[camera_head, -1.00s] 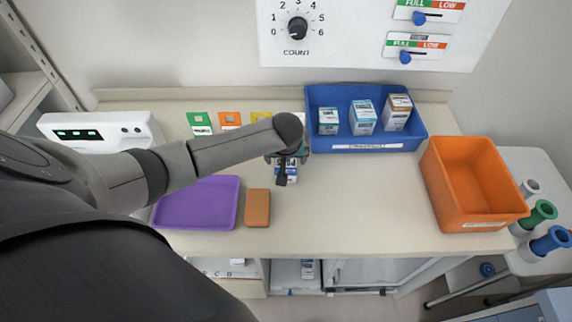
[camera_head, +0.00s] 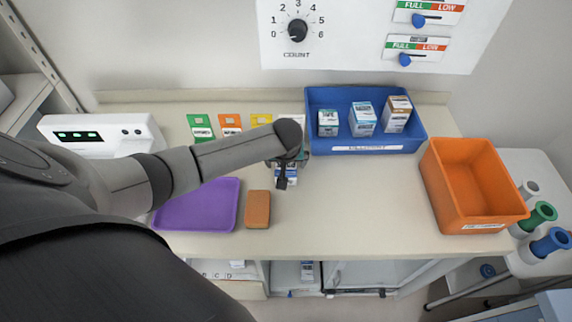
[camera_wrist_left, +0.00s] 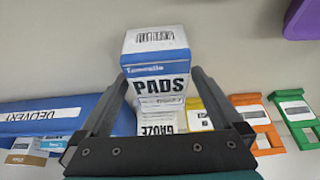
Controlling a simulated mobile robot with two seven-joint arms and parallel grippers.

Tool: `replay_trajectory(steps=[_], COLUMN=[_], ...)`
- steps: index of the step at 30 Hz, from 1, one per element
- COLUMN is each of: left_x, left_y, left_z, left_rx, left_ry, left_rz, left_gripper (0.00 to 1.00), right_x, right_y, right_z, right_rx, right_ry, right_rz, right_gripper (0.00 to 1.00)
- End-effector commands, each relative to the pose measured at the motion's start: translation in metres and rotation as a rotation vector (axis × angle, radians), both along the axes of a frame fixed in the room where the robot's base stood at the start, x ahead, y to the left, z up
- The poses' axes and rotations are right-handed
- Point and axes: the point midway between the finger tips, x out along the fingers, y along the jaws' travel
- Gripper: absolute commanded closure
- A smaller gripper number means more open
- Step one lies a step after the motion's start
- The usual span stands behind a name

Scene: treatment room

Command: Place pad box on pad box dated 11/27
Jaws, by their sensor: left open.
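A white and blue box marked PADS (camera_wrist_left: 157,65) stands between the two fingers of my left gripper (camera_wrist_left: 155,80) in the left wrist view. The fingers are apart, one on each side of it; I cannot tell whether they touch it. In the head view the left gripper (camera_head: 286,162) is over the counter in front of the blue bin, and part of the pad box (camera_head: 290,181) shows below it. The arm hides much of the box. No date can be read, and I cannot tell whether a second pad box is under it. My right gripper is not in view.
A blue bin (camera_head: 366,150) with three boxes is at the back right. An orange bin (camera_head: 478,225) is at the right. A purple tray (camera_head: 198,204) and a brown block (camera_head: 257,209) lie left of the gripper. Coloured cards (camera_head: 200,127) line the back. The middle right counter is clear.

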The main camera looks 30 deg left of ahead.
Motion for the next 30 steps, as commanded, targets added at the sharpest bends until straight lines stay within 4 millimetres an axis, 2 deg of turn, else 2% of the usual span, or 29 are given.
replay_trajectory(steps=[5,30], left_x=[-0.0002,0.0], left_y=[-0.0001,-0.0002], left_z=[-0.0003,0.0], left_rx=[0.0,0.0], left_ry=[0.0,0.0], left_rz=[0.0,0.0], left_gripper=[0.02,0.95], right_x=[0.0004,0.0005], right_y=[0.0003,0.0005], right_z=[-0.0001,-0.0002], right_rx=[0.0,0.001], right_ry=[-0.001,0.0], right_rz=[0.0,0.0], right_gripper=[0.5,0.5])
